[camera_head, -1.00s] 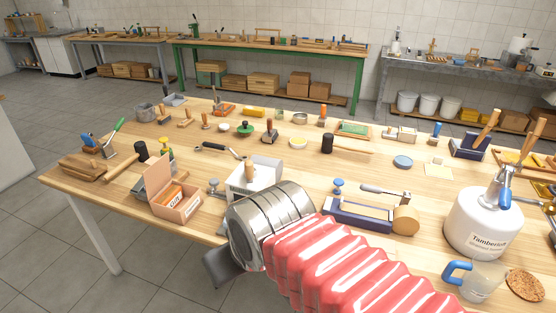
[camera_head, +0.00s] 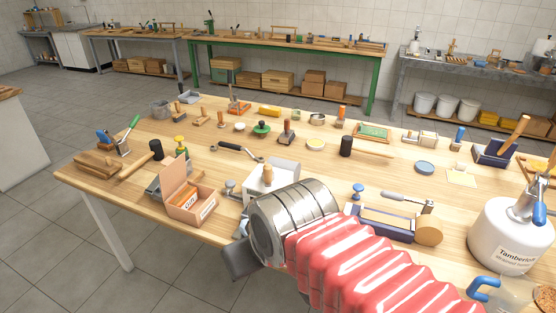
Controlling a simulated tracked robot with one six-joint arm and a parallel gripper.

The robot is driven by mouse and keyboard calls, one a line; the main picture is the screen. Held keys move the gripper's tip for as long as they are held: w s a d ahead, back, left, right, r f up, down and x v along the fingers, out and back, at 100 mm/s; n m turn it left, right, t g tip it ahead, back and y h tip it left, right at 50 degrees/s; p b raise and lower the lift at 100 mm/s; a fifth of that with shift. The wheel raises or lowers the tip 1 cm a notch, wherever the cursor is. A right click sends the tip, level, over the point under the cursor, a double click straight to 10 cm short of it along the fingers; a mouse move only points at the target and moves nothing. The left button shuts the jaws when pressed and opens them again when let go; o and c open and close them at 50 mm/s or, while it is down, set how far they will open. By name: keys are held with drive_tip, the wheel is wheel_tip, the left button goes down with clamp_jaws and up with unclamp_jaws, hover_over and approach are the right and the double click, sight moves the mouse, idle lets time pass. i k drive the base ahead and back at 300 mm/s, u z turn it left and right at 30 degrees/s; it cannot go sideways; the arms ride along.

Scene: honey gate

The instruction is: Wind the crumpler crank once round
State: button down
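A blue-based device (camera_head: 388,222) with a wooden roller (camera_head: 428,233) and a grey-handled lever (camera_head: 408,198) stands to the right. I cannot tell which one is the crumpler. My gripper (camera_head: 240,262) is mostly hidden behind my arm's metal wrist; one dark finger shows at the bench's front edge, below the white device. Its opening and any contact are hidden.
An open pink box (camera_head: 192,208) stands left of the white device. A black-headed mallet (camera_head: 366,150) lies behind. A white canister (camera_head: 508,238) and a jug with a blue handle (camera_head: 484,288) are at the right. My red-sleeved arm covers the front middle.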

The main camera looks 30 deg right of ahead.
sight(268, 169)
drive_tip(key=i, duration=0.85)
